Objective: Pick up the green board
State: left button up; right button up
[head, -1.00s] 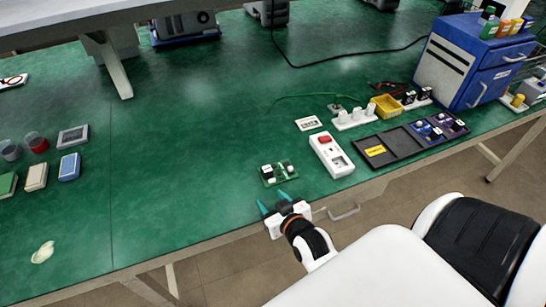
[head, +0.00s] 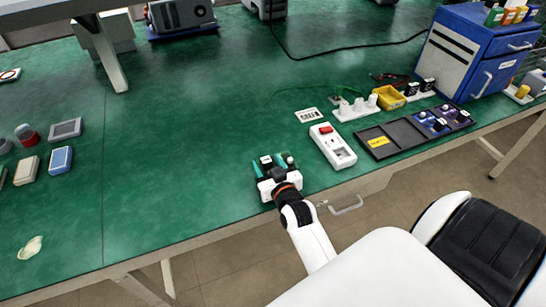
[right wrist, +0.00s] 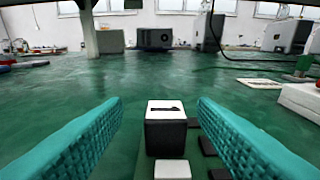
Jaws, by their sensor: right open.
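The green board (head: 280,159) lies flat on the green bench near its front edge, with a black block and white parts on it. My right gripper (head: 274,164) is open and partly covers it. In the right wrist view, the board (right wrist: 145,160) shows low between the two teal fingers, with a white-topped black block (right wrist: 166,132) standing on it. The fingers are apart, one on each side, and the jaws hold nothing. Whether they touch the board's edges cannot be told. My left gripper is not in view.
A white device with a red button (head: 332,146) stands just right of the board. The bench (head: 180,140) left of the board is clear.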

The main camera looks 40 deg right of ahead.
aim_at(264, 158)
jog(key=x, duration=0.1)
jog(key=b+x, duration=0.2)
jog(key=x, duration=0.1)
jog(key=shift+d+f, duration=0.25)
jog(key=shift+f, duration=0.05)
jog(key=shift+r, duration=0.15)
jog(key=shift+c, duration=0.3)
jog(key=c, duration=1)
